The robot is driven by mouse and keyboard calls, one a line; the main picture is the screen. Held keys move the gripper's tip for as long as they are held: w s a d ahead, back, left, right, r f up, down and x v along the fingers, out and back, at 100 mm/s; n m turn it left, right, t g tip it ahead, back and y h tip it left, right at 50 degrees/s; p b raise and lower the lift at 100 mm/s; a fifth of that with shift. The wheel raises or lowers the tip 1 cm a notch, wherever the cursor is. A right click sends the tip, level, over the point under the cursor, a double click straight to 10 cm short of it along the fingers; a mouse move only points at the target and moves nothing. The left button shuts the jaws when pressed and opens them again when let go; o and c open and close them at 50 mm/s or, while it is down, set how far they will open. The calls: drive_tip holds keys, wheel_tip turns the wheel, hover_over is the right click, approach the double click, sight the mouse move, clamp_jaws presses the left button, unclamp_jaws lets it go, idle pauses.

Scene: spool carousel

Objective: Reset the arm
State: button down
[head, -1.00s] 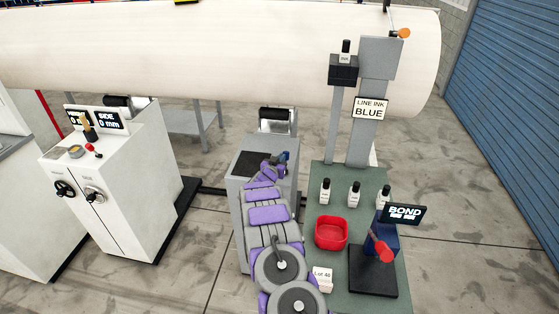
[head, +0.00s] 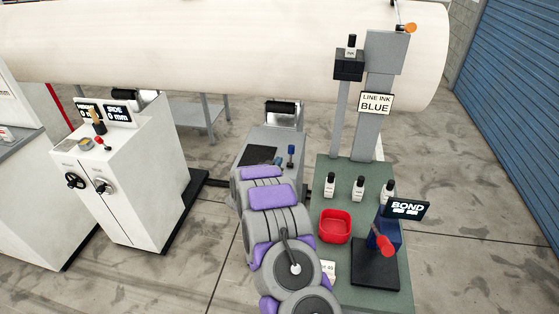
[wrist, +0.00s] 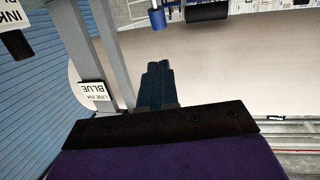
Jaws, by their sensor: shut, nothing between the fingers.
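My gripper (wrist: 155,85) shows in the wrist view with its two dark blue fingers together and nothing between them. In the head view my purple and grey arm rises from the bottom edge, in front of the grey pedestal (head: 284,141). The gripper is mostly or wholly hidden behind the arm there. The wrist view is upside down and shows the large white roll (wrist: 215,75) beyond the fingers. I see no contact between the fingers and anything else.
A green bench (head: 340,262) right of my arm holds a red tray (head: 335,226), several small bottles (head: 359,188) and the BOND press (head: 376,262). A blue-knobbed lever (head: 291,151) stands on the pedestal.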

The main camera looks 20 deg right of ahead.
drive_tip(key=s+a+r+n+y, duration=0.1)
drive_tip(key=a+r+y, duration=0.2)
drive_tip(key=a, duration=0.3)
drive_tip(key=a+r+n+y+b, duration=0.1)
drive_tip(key=a+r+y, duration=0.15)
drive_tip(key=a, duration=0.35)
drive_tip(key=s+a+r+n+y, duration=0.1)
drive_tip(key=a+r+y, duration=0.15)
drive_tip(key=a, duration=0.25)
drive_tip(key=s+a+r+n+g+y+b, duration=0.1)
drive_tip(key=s+a+r+n+y, duration=0.15)
drive_tip(key=s, duration=0.25)
drive_tip(key=s+a+r+n+g+y, duration=0.1)
drive_tip(key=s+a+y, duration=0.2)
drive_tip(key=s+a, duration=0.1)
drive_tip(key=s+a+r+n+g+b, duration=0.1)
drive_tip(key=s+a+g, duration=0.15)
drive_tip(key=s, duration=0.75)
drive_tip(key=s+a+r+n+g+b, duration=0.1)
drive_tip(key=s+g, duration=0.2)
drive_tip(key=s, duration=0.7)
drive_tip(key=s+d+g+h, duration=0.1)
drive_tip(key=s+d+g, duration=0.2)
drive_tip(key=s, duration=1.1)
drive_tip(key=s+d+g+h, duration=0.1)
drive_tip(key=s+d+g, duration=0.2)
drive_tip(key=s, duration=1.1)
drive_tip(key=shift+d+f+b, duration=0.25)
drive_tip(key=shift+d+b, duration=0.2)
drive_tip(key=shift+d, duration=0.2)
